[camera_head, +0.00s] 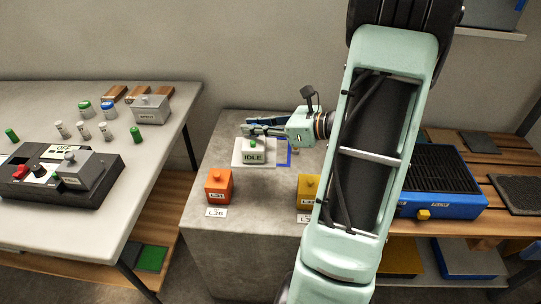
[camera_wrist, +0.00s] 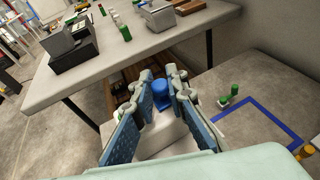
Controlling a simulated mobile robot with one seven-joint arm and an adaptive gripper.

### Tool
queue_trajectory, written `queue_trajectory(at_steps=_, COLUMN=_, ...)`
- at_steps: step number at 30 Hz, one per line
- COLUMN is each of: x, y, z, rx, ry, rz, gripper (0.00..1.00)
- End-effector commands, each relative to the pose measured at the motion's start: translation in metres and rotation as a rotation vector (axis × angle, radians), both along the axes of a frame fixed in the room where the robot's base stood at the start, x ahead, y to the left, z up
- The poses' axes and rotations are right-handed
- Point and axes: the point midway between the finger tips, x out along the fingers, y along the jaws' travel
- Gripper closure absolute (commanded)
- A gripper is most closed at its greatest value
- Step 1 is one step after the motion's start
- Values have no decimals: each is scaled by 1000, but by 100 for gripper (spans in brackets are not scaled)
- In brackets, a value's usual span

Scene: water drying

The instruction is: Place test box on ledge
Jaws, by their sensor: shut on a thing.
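My gripper (camera_head: 262,127) is above the grey block (camera_head: 228,135), near its back left part. A blue outline (camera_head: 288,150) is marked on the block, also seen in the wrist view (camera_wrist: 257,120).
The left table (camera_head: 60,208) holds a black console (camera_head: 70,178), a grey box (camera_head: 150,109) and several small bottles. A blue unit with a black grille (camera_head: 440,180) stands on the right bench.

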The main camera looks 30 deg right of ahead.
Motion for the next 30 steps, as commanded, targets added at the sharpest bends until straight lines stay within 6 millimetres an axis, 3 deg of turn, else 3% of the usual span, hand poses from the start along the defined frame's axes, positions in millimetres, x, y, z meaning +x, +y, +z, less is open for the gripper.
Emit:
queue_trajectory(at_steps=3, x=-6, y=-21, z=-1, rx=-1, ry=-3, rz=-44, gripper=100)
queue_trajectory(at_steps=13, x=-10, y=-60, z=-3, rx=0, ry=-1, rz=-62, gripper=100)
queue_trajectory(at_steps=26, x=73, y=-98, z=-48, rx=0, ry=-2, rz=-59, gripper=100)
queue_trajectory(at_steps=30, x=90, y=-107, z=-74, rx=2, ry=-1, rz=-60, gripper=100)
